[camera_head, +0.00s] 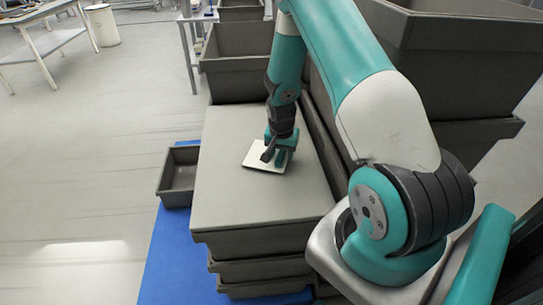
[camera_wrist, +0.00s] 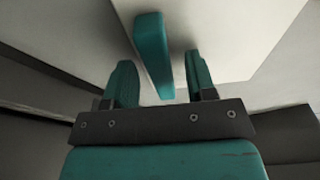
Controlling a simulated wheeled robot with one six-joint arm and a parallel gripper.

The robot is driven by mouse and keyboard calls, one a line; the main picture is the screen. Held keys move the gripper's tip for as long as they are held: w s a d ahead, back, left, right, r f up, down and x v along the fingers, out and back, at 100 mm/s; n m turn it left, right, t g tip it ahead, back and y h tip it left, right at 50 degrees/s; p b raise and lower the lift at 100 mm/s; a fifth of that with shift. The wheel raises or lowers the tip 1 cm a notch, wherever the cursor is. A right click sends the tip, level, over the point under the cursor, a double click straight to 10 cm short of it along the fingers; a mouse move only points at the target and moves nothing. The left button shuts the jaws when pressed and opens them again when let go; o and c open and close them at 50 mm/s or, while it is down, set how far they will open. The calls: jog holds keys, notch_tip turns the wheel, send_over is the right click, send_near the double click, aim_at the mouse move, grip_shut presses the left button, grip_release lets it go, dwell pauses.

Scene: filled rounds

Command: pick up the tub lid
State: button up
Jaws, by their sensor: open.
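The tub lid (camera_head: 256,163) is a thin white square plate lying on the flat grey top of a crate stack in the head view. In the wrist view the lid (camera_wrist: 240,35) fills the upper right, with a teal upright bar (camera_wrist: 153,45) that looks like its handle. My gripper (camera_head: 277,153) points down over the lid and hides part of it. In the wrist view my gripper (camera_wrist: 159,65) is open, with one finger on each side of the bar. The bar appears between the fingers, apart from both; I cannot tell how deep it sits.
The grey crate stack (camera_head: 230,205) stands on a blue base (camera_head: 165,265). A small open grey bin (camera_head: 178,178) stands to its left. Larger grey bins (camera_head: 238,60) rise behind and at the right (camera_head: 460,50).

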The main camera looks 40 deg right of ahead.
grip_shut()
notch_tip(320, 180, up, 28)
jog(key=b, duration=0.2)
jog(key=shift+r, duration=0.15)
dwell(0.3)
